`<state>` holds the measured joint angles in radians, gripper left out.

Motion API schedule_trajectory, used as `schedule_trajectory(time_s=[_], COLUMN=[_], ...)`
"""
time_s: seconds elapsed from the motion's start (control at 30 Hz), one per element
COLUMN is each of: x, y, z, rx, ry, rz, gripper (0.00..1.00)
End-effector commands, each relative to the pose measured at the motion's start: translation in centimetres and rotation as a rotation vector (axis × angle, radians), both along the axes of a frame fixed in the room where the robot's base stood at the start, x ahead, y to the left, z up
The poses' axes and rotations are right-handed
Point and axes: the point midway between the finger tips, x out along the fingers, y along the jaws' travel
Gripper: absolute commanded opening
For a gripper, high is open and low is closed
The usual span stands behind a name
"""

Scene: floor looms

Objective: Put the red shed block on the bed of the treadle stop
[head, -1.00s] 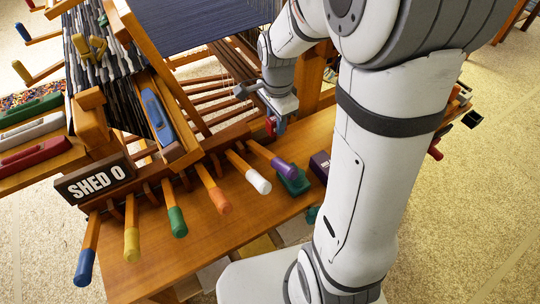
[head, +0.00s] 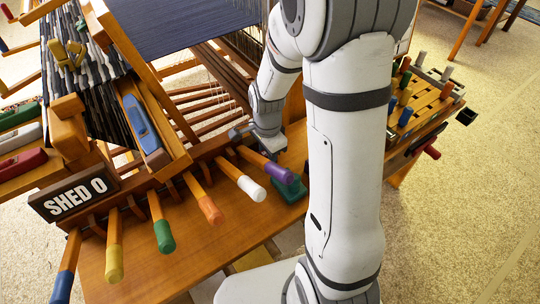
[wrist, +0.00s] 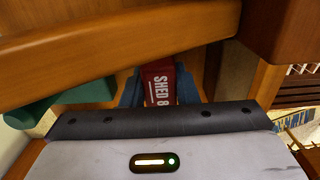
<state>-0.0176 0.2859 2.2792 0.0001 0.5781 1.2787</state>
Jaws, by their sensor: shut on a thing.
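The red shed block (wrist: 160,84), marked "SHED 8", sits between the two blue fingers of my gripper (wrist: 158,90) in the wrist view. My gripper is shut on it. In the head view my gripper (head: 269,154) is low over the wooden bench, just behind the purple-tipped lever; the red block cannot be made out there. A dark green piece (head: 291,191), which looks like the treadle stop, sits on the bench beneath the purple tip, in front of my gripper. Its bed is mostly hidden. A green piece (wrist: 45,108) also shows at the left of the wrist view.
A row of levers with coloured tips, including white (head: 251,188) and orange (head: 211,211), juts over the bench (head: 190,262). A wooden bar (wrist: 110,52) crosses close above the block in the wrist view. My arm hides the bench's right part.

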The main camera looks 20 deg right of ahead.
Motion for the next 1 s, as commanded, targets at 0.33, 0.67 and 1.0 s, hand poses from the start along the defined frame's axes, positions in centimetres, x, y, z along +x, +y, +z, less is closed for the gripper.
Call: schedule_trajectory(time_s=[0.33, 0.67, 1.0], x=[0.0, 0.0, 0.1], y=[0.0, 0.1, 0.1], z=[-0.5, -0.4, 0.7], rx=[0.000, 0.000, 0.000], ry=[-0.002, -0.002, -0.004], rz=[0.001, 0.001, 0.002], gripper=[0.02, 0.49, 0.49])
